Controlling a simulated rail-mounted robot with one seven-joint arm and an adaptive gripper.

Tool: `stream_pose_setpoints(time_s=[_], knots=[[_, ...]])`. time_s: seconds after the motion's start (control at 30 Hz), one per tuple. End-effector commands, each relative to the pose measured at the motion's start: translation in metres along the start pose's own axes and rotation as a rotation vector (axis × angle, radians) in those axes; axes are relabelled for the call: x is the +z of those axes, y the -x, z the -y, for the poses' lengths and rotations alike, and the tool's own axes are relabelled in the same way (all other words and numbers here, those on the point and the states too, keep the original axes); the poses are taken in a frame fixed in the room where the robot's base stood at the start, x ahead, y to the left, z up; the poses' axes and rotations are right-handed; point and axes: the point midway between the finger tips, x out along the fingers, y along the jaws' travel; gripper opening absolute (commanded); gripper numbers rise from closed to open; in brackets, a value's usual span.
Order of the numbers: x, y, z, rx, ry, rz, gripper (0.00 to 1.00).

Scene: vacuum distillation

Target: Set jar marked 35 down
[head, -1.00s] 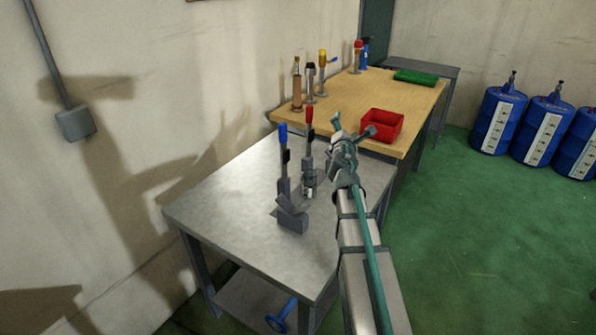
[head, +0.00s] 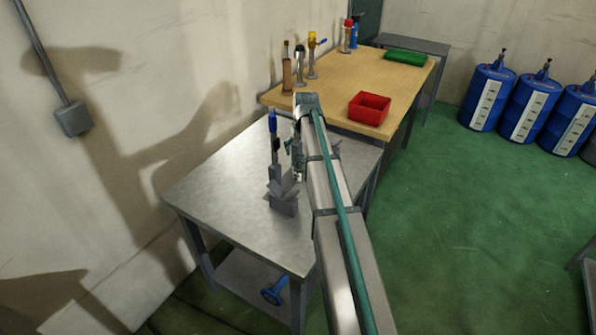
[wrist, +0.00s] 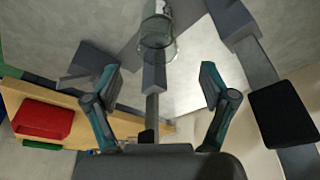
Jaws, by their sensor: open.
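The clear glass jar (wrist: 158,32) is at the top middle of the wrist view, over a grey surface. I cannot read its mark. My gripper (wrist: 158,76) is open, its two teal fingers spread wide, with the jar beyond the tips and not held. A grey post shows between the fingers. In the head view my arm hides most of the jar and the gripper above the grey metal table (head: 225,190).
A blue-handled stand (head: 274,150) with a grey angled block (head: 284,198) is on the table beside my arm. A red bin (head: 369,108) sits on the wooden bench behind. The table's front left is clear.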

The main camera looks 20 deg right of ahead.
Motion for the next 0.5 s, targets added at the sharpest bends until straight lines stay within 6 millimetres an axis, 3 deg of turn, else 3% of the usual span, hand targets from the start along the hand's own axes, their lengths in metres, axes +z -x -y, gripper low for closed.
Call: stream_pose_setpoints(time_s=[0.3,0.5], knots=[[-0.001,-0.041,-0.001,0.002,0.003,0.001,0.83],[-0.002,-0.051,-0.001,0.003,0.004,-0.002,0.83]])
